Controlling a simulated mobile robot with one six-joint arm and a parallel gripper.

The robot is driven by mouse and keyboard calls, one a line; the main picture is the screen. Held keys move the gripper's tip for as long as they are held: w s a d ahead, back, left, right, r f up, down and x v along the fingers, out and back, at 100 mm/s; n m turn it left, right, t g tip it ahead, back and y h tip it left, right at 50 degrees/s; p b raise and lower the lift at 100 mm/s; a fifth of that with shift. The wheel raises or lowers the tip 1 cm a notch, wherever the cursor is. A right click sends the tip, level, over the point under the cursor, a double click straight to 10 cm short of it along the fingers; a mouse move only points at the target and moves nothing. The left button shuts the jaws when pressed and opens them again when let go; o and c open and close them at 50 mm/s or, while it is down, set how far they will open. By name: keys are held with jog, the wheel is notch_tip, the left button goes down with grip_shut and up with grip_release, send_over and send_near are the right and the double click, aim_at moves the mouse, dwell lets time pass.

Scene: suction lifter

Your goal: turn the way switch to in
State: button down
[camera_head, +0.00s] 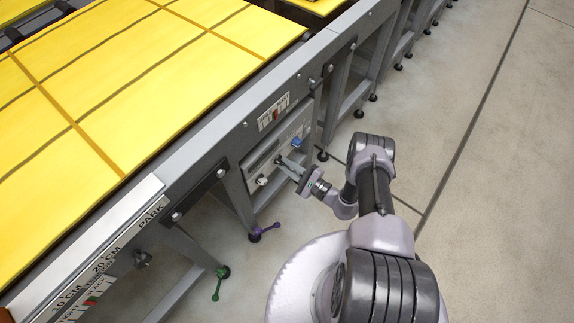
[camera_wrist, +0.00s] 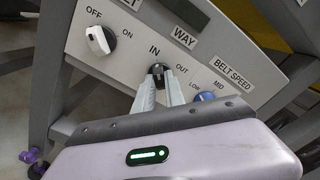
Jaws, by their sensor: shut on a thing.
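The way switch (camera_wrist: 158,69) is a dark knob on the light grey control panel, below the WAY label, with IN on its left and OUT on its right. In the wrist view my gripper (camera_wrist: 158,84) is shut on this knob from the front. The fingertips hide part of the knob, so I cannot clearly tell which way it points. In the head view my gripper (camera_head: 290,170) reaches the panel (camera_head: 262,158) under the conveyor's side rail; the knob itself is hidden there.
A white OFF/ON knob (camera_wrist: 101,40) is left of the way switch, and a blue belt speed knob (camera_wrist: 206,97) is close on the right. Frame legs (camera_head: 238,200) flank the panel. Purple (camera_head: 262,232) and green (camera_head: 219,282) levers are near the floor. Open floor (camera_head: 480,200) lies to the right.

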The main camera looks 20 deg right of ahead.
jog(key=c, duration=1.4)
grip_release()
jog(key=p+v, duration=0.3)
jog(key=v, duration=1.4)
jog(key=shift+s, duration=0.15)
jog(key=shift+d, duration=0.1)
